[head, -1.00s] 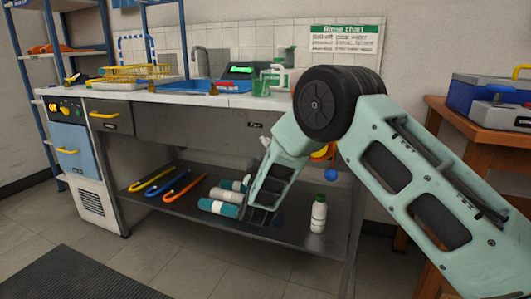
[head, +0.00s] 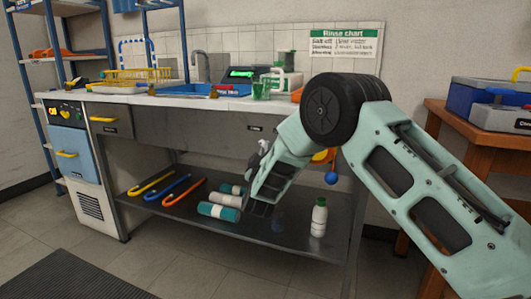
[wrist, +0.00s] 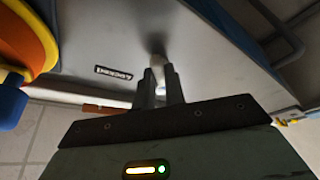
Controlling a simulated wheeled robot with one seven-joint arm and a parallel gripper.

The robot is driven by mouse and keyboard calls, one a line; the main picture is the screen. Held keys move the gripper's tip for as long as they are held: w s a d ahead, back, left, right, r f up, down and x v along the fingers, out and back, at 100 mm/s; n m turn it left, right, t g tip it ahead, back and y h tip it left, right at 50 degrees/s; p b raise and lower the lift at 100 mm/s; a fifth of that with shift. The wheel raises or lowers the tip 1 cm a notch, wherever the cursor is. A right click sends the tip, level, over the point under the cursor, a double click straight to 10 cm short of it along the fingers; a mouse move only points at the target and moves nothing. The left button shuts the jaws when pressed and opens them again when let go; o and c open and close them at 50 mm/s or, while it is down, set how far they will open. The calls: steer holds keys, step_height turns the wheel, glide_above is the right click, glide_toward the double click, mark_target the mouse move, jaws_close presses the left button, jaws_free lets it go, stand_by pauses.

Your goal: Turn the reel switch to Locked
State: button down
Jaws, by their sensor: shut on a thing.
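In the wrist view, my gripper (wrist: 160,80) has its two dark fingers close together on a small pale switch (wrist: 159,66), which stands out from a grey panel (wrist: 200,55). The fingers hide much of the switch, so its exact angle is unclear. A small label reading "Locked" (wrist: 113,73) is on the panel, left of the fingers. The reel (wrist: 28,35), orange and yellow with a blue knob (wrist: 10,106), fills the upper left. In the head view the reel (head: 322,156) shows partly behind my arm; the fingertips and the switch cannot be made out there.
A sink bench (head: 200,100) has a lower shelf (head: 280,233) with coloured hooked tools (head: 170,186), teal rolled items (head: 217,210) and a white bottle (head: 319,217). A wooden table (head: 480,155) stands at the right.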

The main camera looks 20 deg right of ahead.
steer(key=shift+f, duration=0.1)
steer(key=shift+w+a+m+g+h+b, duration=0.2)
steer(key=shift+m+g+h+b, duration=1.2)
steer(key=shift+m, duration=2.75)
steer(key=shift+w+a+m+g+h+b, duration=0.2)
steer(key=shift+m+g+h+b, duration=1.25)
steer(key=shift+m, duration=2.75)
steer(key=shift+a+m+g+h+b, duration=0.25)
steer(key=shift+m+g+h+b, duration=0.55)
steer(key=shift+m+h, duration=2.25)
steer(key=m+y, duration=0.2)
steer(key=shift+m, duration=0.4)
steer(key=c, duration=1.5)
jaws_free()
steer(key=shift+o, duration=0.2)
